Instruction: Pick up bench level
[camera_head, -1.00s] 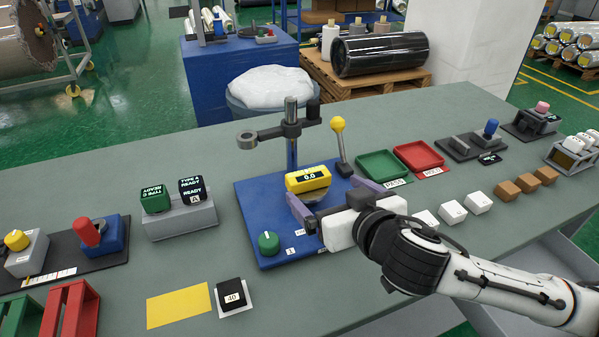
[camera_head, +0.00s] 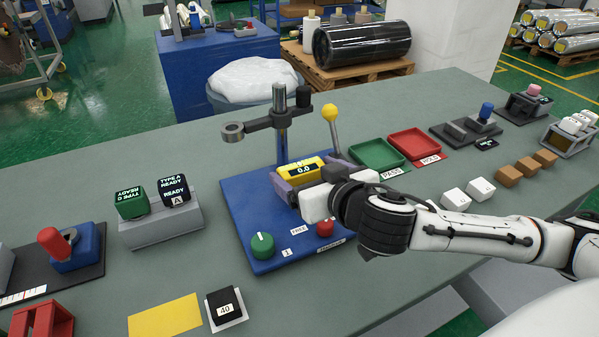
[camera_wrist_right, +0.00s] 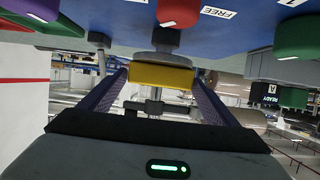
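The bench level is a yellow block (camera_head: 300,173) with a dark display reading 0.0, on the blue fixture base (camera_head: 240,205). My right gripper (camera_head: 307,176) reaches it from the front right, with one purple finger at each end of the block. The fingers look spread, with a small gap at the block's right end. In the right wrist view the yellow block (camera_wrist_right: 161,77) lies between the fingertips, against a grey round support (camera_wrist_right: 160,56). The gripper body hides the front of the support in the head view. My left gripper is not in view.
A post with a ring arm (camera_head: 280,125) stands behind the level, and a yellow-knobbed lever (camera_head: 331,125) to its right. A green knob (camera_head: 262,246) and red button (camera_head: 325,228) are in front. Green (camera_head: 377,156) and red trays (camera_head: 415,143) lie to the right.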

